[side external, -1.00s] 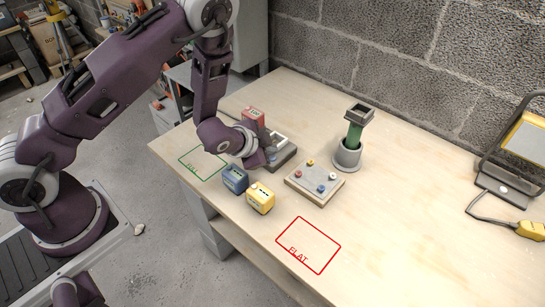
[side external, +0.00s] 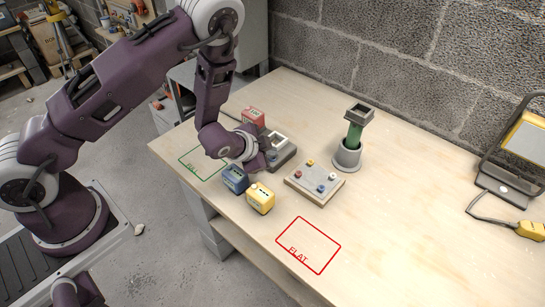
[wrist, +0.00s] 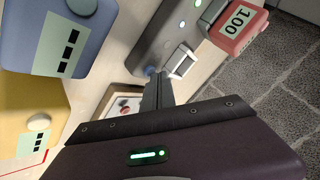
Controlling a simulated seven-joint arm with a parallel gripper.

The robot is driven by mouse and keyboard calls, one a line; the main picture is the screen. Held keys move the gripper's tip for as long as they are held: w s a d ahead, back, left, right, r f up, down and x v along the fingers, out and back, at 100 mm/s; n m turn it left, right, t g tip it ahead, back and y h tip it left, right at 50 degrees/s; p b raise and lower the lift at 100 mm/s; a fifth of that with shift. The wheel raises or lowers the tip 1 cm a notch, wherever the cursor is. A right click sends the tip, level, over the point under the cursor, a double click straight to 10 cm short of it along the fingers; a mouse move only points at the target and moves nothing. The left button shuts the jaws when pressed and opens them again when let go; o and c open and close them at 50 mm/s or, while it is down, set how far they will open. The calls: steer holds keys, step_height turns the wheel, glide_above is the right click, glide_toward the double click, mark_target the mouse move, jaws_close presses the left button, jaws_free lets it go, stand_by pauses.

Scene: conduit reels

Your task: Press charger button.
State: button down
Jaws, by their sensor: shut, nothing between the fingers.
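The grey charger (side external: 284,152) sits on the bench with a red battery (side external: 252,116) at its far end. In the wrist view, the charger (wrist: 157,38) shows small round lights, a white square frame (wrist: 182,60) and a small bluish round spot (wrist: 150,70) near its end. I cannot tell whether that spot is the button.
A blue battery (side external: 235,179) and a yellow battery (side external: 260,198) stand close in front of my gripper. A button board (side external: 314,184) and a grey holder with a green tube (side external: 353,135) are to the right. A red FLAT outline (side external: 308,245) lies on clear bench.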

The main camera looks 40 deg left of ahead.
steer(key=shift+f, duration=0.15)
stand_by(0.4)
steer(key=shift+r, duration=0.8)
steer(key=shift+r, duration=2.5)
steer(key=shift+r, duration=0.1)
